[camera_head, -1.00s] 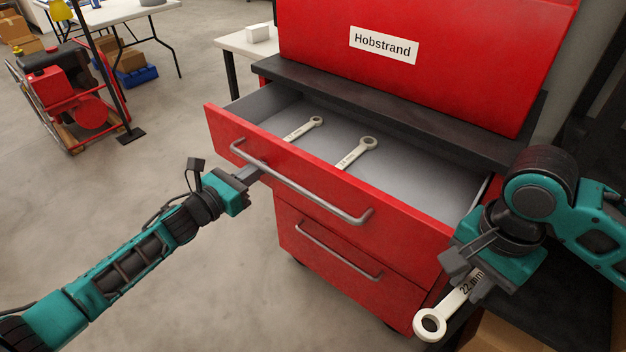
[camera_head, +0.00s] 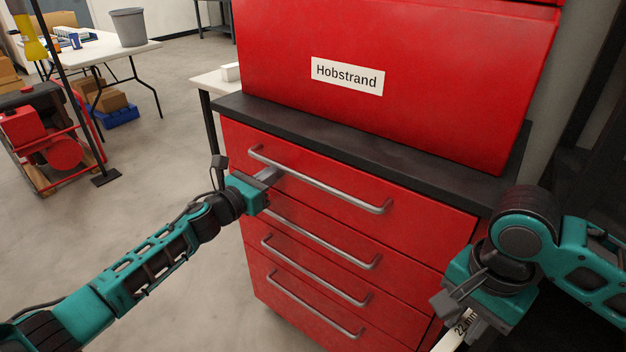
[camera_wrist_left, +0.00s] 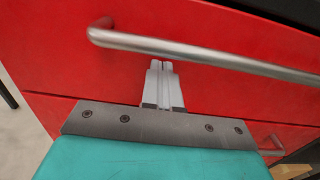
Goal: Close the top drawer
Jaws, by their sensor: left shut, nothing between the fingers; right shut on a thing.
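The top drawer (camera_head: 350,205) of the red cabinet is flush with the cabinet front, and its inside is hidden. Its bar handle (camera_head: 320,182) runs along the front and also shows in the left wrist view (camera_wrist_left: 200,52). My left gripper (camera_head: 270,175) is shut and empty, its fingertips at the drawer front near the handle's left end. In the left wrist view the fingers (camera_wrist_left: 164,70) point at the red front just below the handle bar.
Several lower drawers with bar handles (camera_head: 315,305) are shut. A black worktop (camera_head: 400,155) and a red upper chest labelled Hobstrand (camera_head: 400,40) sit above. Open floor (camera_head: 160,220) lies left, with a red machine (camera_head: 50,140) and a white table beyond.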

